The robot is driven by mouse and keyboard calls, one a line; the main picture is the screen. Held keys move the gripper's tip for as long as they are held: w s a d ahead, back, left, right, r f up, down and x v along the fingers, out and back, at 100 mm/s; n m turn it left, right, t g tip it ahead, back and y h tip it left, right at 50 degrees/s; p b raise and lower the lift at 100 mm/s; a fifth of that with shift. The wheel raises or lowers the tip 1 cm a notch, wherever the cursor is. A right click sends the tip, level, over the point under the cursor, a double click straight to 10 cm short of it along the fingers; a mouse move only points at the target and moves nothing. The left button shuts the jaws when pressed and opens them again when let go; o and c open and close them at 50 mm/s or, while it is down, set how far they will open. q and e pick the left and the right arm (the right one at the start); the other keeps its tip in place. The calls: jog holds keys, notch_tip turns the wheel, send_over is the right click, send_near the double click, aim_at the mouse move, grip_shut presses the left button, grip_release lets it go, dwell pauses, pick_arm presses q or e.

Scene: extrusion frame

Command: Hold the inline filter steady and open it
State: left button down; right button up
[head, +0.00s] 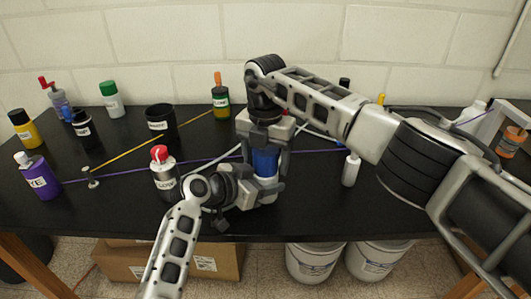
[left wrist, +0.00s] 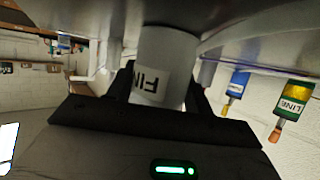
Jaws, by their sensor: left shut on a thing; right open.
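The inline filter (head: 265,162) stands near the middle of the black table, with a blue section and a pale lower part. My left gripper (head: 263,189), from the front left, is shut on its lower part. In the left wrist view a white cylinder (left wrist: 165,60) with a partly hidden label starting "FI" sits between the fingers. My right gripper (head: 267,143), reaching in from the right, points down over the filter's top. Its fingers are open on either side of the upper part; contact cannot be told. The filter's top is hidden by the right gripper.
A red-capped bottle (head: 164,172) stands close left of my left gripper. A green bottle (head: 220,97) with an orange tip is behind it, and a black cup (head: 161,122) further left. A white bottle (head: 351,169) stands to the right. Purple and yellow lines cross the table.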

jog(key=c, duration=1)
jog(key=n, duration=0.3)
jog(key=shift+c, duration=0.2)
jog(key=o, duration=1.1)
